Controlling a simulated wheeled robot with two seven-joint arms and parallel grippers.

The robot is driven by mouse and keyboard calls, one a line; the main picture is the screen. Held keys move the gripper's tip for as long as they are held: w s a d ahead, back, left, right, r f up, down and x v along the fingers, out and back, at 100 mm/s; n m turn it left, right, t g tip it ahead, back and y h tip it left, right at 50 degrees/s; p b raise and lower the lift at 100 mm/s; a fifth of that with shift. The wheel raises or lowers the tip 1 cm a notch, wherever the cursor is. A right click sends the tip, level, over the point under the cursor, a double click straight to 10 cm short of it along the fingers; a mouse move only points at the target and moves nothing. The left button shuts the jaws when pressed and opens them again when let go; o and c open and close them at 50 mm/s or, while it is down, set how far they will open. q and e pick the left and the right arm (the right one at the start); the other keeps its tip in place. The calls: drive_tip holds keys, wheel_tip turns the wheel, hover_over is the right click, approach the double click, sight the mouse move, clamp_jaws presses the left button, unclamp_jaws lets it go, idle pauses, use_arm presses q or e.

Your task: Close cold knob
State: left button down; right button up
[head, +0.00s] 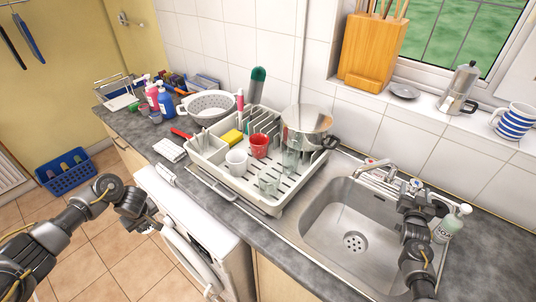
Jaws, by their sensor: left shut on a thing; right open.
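The steel tap (378,178) stands behind the sink, with a red-marked knob (369,161) on its left. The cold knob (416,184) is on its right, a small pale top showing just behind my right gripper. My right gripper (414,192) is open over the back right of the sink, close to this knob. I cannot tell whether it touches the knob, and the knob's lower part is hidden. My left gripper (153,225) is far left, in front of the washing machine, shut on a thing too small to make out.
The steel sink (325,215) is empty around its drain. A soap bottle (452,223) stands close to the right of my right gripper. A dish rack (235,190) with cups, glasses and a pot fills the counter to the left. The washing machine (205,240) is below.

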sight(415, 189)
use_arm(q)
wheel_tip(415, 189, down, 2)
drive_tip(key=shift+f+b, duration=0.1)
drive_tip(key=shift+b, duration=0.55)
use_arm(e)
drive_tip(key=shift+f+x, duration=0.2)
drive_tip(key=shift+x, duration=0.95)
use_arm(q)
drive_tip(key=shift+f, duration=0.1)
use_arm(e)
drive_tip(key=shift+w+d+r, duration=0.2)
drive_tip(key=shift+w+r, duration=0.05)
drive_tip(key=shift+w, duration=0.1)
drive_tip(key=c, duration=1)
use_arm(q)
drive_tip(key=shift+f, duration=0.1)
use_arm(e)
drive_tip(key=shift+h, duration=0.3)
